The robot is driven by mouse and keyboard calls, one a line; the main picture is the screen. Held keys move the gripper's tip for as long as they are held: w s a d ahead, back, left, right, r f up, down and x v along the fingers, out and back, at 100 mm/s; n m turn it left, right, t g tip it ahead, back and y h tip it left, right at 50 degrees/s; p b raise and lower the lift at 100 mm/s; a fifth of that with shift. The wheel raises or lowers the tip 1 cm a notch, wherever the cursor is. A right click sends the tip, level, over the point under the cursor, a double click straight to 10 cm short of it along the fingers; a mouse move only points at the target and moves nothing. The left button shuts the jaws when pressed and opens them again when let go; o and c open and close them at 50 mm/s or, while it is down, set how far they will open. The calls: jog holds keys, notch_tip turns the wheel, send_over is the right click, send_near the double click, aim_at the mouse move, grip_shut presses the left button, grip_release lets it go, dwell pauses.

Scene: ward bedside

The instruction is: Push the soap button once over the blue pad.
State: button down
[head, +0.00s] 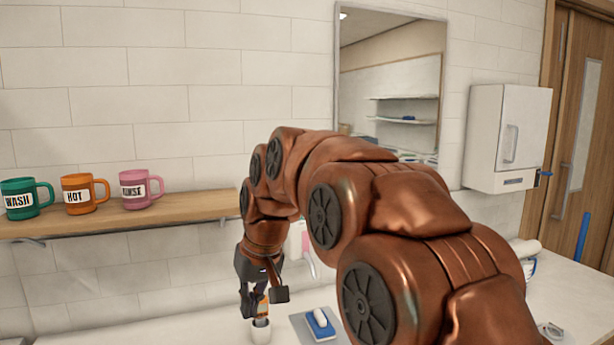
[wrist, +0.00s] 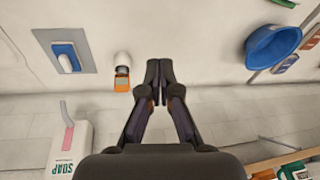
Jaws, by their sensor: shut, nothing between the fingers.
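A white soap dispenser (wrist: 70,150) with SOAP lettering is at the lower left of the wrist view. It has a pink strip and a grey bar; I cannot tell which part is the button. In the head view the dispenser (head: 296,240) is partly hidden behind my arm. The blue pad (wrist: 62,50) lies on a grey mat (wrist: 87,62), with a small white object on it; the pad also shows in the head view (head: 318,331). My gripper (wrist: 159,72) is shut and empty, right of the pad and apart from the dispenser.
A small white cup and an orange item (wrist: 122,82) stand between pad and fingers. A blue bowl (wrist: 262,52) is at the right. A shelf (head: 140,216) holds green, orange and pink mugs. A white cabinet (head: 484,140) hangs at the right.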

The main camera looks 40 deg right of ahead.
jog(key=w+d+r+m+t+h+p, duration=0.2)
jog(key=w+d+r+t+p, duration=0.25)
jog(key=w+d+r, duration=1.4)
jog(key=d+r+t, duration=0.1)
jog(key=d+r, duration=0.2)
jog(key=d, duration=0.2)
jog(key=d+r+t+h, duration=0.1)
jog(key=d+r, duration=0.1)
jog(key=d, duration=0.3)
jog(key=shift+s+d+r+p, duration=0.35)
jog(key=shift+r, duration=0.05)
jog(key=shift+t, duration=0.25)
jog(key=x, duration=1)
jog(key=shift+d+p, duration=0.1)
jog(key=shift+p, duration=0.2)
jog(key=shift+f+b, duration=0.55)
jog(key=shift+f, duration=0.55)
jog(key=shift+w+f+p, duration=0.15)
jog(key=shift+f+p, duration=0.15)
jog(key=shift+f, duration=0.45)
jog(key=shift+f, duration=0.15)
jog(key=shift+f, duration=0.1)
